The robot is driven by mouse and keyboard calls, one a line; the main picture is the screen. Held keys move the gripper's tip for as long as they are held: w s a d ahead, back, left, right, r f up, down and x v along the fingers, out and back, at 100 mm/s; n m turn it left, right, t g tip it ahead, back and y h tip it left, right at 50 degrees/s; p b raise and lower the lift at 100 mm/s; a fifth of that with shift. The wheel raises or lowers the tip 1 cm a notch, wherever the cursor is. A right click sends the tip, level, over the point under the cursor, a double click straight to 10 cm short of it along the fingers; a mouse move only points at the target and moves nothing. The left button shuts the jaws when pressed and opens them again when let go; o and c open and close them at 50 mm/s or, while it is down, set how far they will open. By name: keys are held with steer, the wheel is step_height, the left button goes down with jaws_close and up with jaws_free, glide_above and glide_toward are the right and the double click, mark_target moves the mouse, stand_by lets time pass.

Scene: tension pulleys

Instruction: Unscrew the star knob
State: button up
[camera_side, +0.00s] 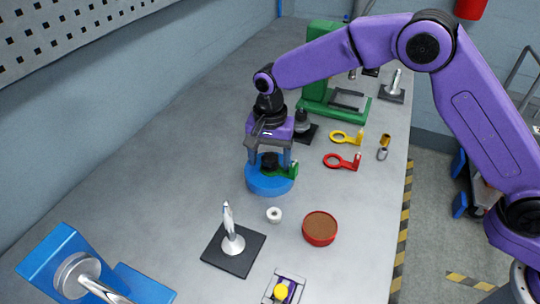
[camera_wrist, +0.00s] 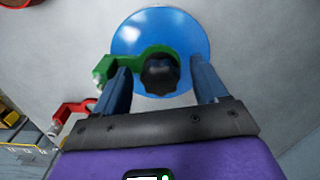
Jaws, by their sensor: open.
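The star knob (camera_wrist: 160,74) is black with a lobed rim. In the wrist view it sits on a green arm-like part (camera_wrist: 128,66) over a round blue base (camera_wrist: 184,36). My gripper (camera_wrist: 160,84) is open, with one finger on each side of the knob and a visible gap to both. In the side view my gripper (camera_side: 270,160) points down over the blue base (camera_side: 268,184). The knob (camera_side: 270,160) shows dark between the fingers there, and the green part (camera_side: 292,171) sticks out to the right. The knob's thread is hidden.
Red (camera_side: 343,161) and yellow (camera_side: 346,137) ring-ended parts lie to the right. A white ring (camera_side: 274,214), a red round dish (camera_side: 320,228) and a black plate with a metal post (camera_side: 232,240) stand nearer. The bench left of the blue base is clear.

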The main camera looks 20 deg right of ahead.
steer(key=m, duration=0.8)
steer(key=shift+m, duration=0.4)
steer(key=m, duration=0.4)
steer(key=shift+m, duration=0.4)
steer(key=m, duration=0.3)
